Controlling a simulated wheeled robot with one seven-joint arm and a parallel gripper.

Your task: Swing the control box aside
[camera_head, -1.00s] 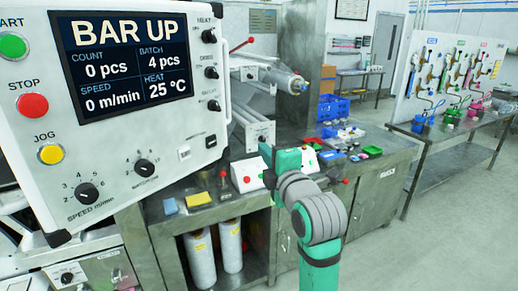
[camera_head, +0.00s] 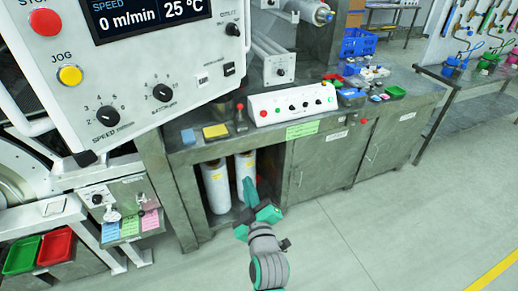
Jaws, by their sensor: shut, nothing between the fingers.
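The control box (camera_head: 200,72) is a large white panel hanging at the upper left, close to my camera. It has a dark screen, a yellow JOG button (camera_head: 69,75) and black knobs. Its top is cut off by the picture edge. My teal and grey gripper (camera_head: 249,187) is shut and empty. It shows below and to the right of the box, in front of the open shelf under the bench, and looks clear of the box. Any handle at the top of the box is out of view.
A metal bench (camera_head: 370,128) stands behind my gripper, with a white button panel (camera_head: 292,104) on it. White rolls (camera_head: 218,188) stand on its lower shelf. Red (camera_head: 55,252) and green trays sit at lower left. The floor (camera_head: 400,210) at right is clear.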

